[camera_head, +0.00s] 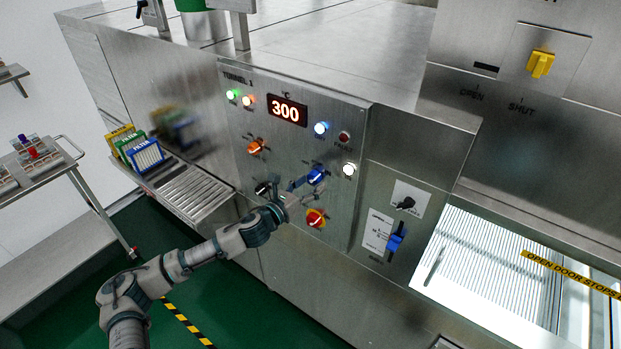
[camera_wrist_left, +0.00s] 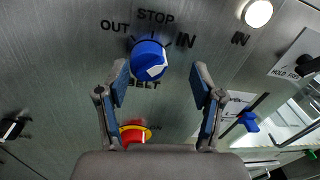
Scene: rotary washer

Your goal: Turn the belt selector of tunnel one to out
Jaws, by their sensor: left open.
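The blue belt selector knob (camera_head: 316,175) is on the steel panel marked TUNNEL 1. In the left wrist view the blue knob (camera_wrist_left: 149,58) has OUT at its upper left, STOP above and IN at its right. I cannot tell for sure which mark it points to. My left gripper (camera_head: 308,188) is at the panel by the knob. In the left wrist view its two blue-padded fingers (camera_wrist_left: 161,82) are spread apart, one on each lower side of the knob, with nothing gripped. My right gripper is not in view.
A red knob on a yellow plate (camera_head: 316,218) is just below the selector. An orange knob (camera_head: 255,147), a black knob (camera_head: 263,188) and a lit white lamp (camera_head: 349,169) are nearby. A blue lever (camera_head: 396,240) is to the right. A roller shelf (camera_head: 190,193) juts out left.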

